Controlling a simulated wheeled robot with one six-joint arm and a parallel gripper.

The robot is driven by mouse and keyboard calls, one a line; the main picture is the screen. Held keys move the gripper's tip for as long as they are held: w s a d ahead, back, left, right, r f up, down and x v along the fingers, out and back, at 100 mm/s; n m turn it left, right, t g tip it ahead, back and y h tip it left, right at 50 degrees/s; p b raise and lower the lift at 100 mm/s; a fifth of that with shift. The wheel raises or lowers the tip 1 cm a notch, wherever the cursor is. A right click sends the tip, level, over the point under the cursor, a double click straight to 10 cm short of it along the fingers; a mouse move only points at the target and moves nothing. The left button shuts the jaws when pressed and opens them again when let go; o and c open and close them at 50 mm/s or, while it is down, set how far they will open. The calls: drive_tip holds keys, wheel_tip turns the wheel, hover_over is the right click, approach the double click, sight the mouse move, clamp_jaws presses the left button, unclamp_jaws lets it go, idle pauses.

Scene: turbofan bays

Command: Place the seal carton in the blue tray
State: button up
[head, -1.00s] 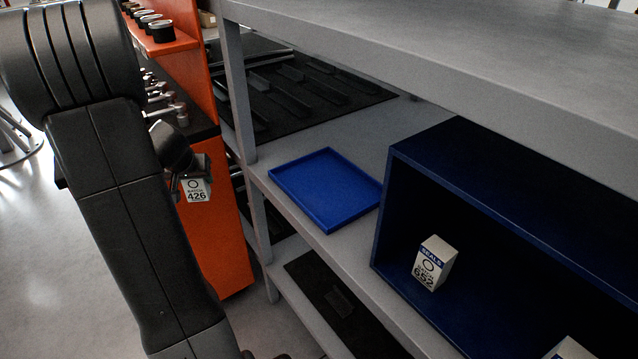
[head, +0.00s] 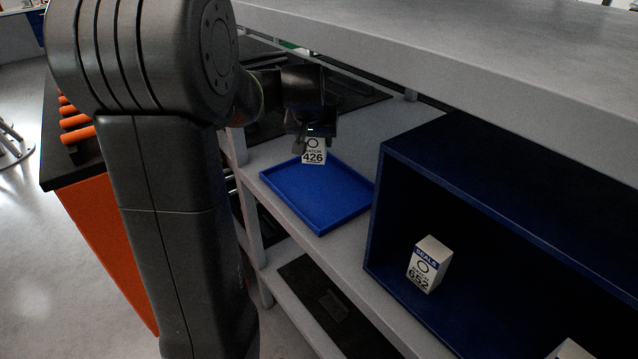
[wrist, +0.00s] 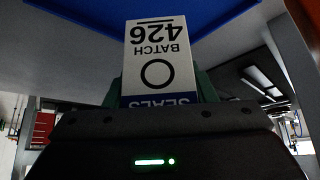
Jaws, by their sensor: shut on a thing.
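The seal carton (head: 313,152), white and marked batch 426, is held in my gripper (head: 312,138) above the far part of the blue tray (head: 318,208). The tray lies flat and empty on the grey shelf. In the wrist view the carton (wrist: 158,62) shows upside down between the fingers, its blue seals band close to the gripper. The tray's blue surface (wrist: 70,12) shows beyond the carton there. I cannot tell whether the carton touches the tray.
A dark blue open box (head: 400,190) stands right of the tray, with another seals carton, batch 652 (head: 428,264), in it. Part of a further white carton (head: 570,350) shows at the lower right. A grey upper shelf (head: 440,60) overhangs. An orange cabinet (head: 108,240) stands left.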

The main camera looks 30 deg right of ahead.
wheel_tip(320, 180, down, 9)
drive_tip(key=shift+f+b, duration=0.1)
drive_tip(key=shift+b, duration=0.5)
drive_tip(key=shift+f, duration=0.2)
drive_tip(key=o, duration=1)
drive_tip(key=shift+r, duration=0.45)
drive_tip(key=p+v, duration=0.1)
drive_tip(key=v, duration=1)
drive_tip(key=shift+s+a+r, duration=0.15)
drive_tip(key=shift+s+a, duration=0.05)
